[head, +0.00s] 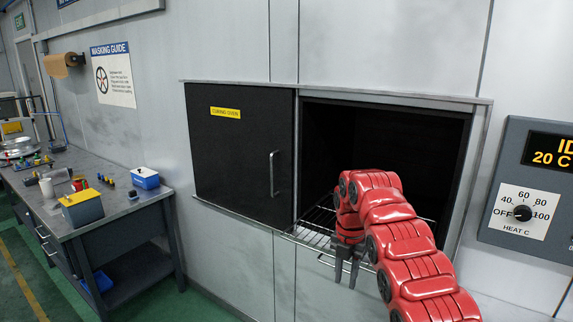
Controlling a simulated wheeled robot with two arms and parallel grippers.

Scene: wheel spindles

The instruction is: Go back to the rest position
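My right gripper (346,274) hangs with its fingers pointing down in front of the oven's open right half, by the wire rack (318,228). A gap shows between its fingertips, and nothing is seen between them. My red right arm comes in from the lower right and hides part of the opening and rack. The curing oven (388,130) has a dark interior, and I see no object in the visible part. Its black door panel (235,150) covers the left half. My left gripper is not in view.
A grey workbench (110,207) stands at the left with a blue box (145,178), a yellow-topped bin (82,208), small parts and a silver wheel (18,147). The heat control panel (528,185) is on the wall at right. Green floor is free between bench and oven.

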